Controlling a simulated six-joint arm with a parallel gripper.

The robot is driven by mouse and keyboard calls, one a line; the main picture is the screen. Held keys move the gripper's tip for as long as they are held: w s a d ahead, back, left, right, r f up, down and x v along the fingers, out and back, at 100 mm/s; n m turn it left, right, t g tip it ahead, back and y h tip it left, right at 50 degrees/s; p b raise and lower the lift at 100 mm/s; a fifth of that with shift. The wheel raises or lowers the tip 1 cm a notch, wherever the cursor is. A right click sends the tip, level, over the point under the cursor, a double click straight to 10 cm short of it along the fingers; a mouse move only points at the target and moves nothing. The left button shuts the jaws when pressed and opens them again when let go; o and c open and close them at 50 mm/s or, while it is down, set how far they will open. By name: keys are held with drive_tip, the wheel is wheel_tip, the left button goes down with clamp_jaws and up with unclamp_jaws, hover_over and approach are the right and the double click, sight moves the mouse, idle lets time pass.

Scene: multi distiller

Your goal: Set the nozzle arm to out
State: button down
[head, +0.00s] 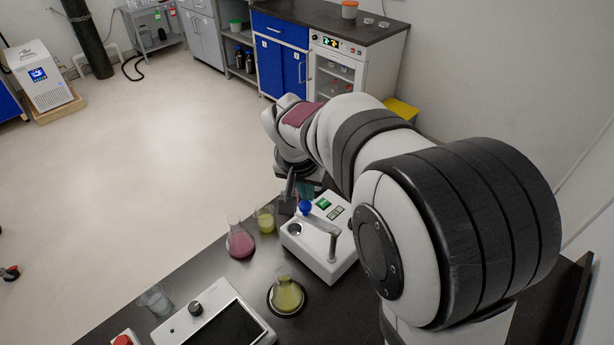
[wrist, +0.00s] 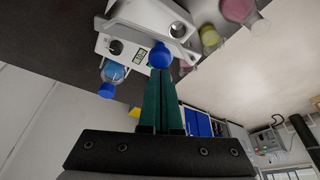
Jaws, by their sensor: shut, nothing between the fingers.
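The white device (head: 318,262) stands on the dark bench, with a green display and a round opening (head: 295,229) on top. Its nozzle arm (head: 322,224) runs from a grey post near the front to a blue knob (head: 305,207) at the back left, beside the opening. In the wrist view the blue knob (wrist: 160,55) lies right at the tips of my gripper (wrist: 162,74). The green fingers are shut together with nothing between them. I cannot tell whether they touch the knob. In the head view my wrist partly hides the fingers.
A white unit with a dark plate (head: 228,325) is at the front.

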drive_tip(key=shift+s+a+n, duration=0.2)
drive_tip(key=shift+s+n, duration=0.05)
drive_tip(key=shift+n, duration=0.15)
drive_tip(key=shift+s+a+n+y, duration=0.3)
drive_tip(key=shift+s+n, duration=0.1)
drive_tip(key=shift+n, duration=0.3)
drive_tip(key=shift+s+a+n+y, duration=0.2)
drive_tip(key=shift+s+n+y, duration=0.15)
drive_tip(key=shift+n, duration=0.35)
drive_tip(key=shift+s+a+n+y, duration=0.2)
drive_tip(key=shift+s+n+y, duration=0.3)
drive_tip(key=shift+s+n, duration=1)
drive_tip(key=shift+s+a+n+y, duration=0.15)
drive_tip(key=shift+s+n+y, duration=0.3)
drive_tip(key=shift+s+n, duration=1.05)
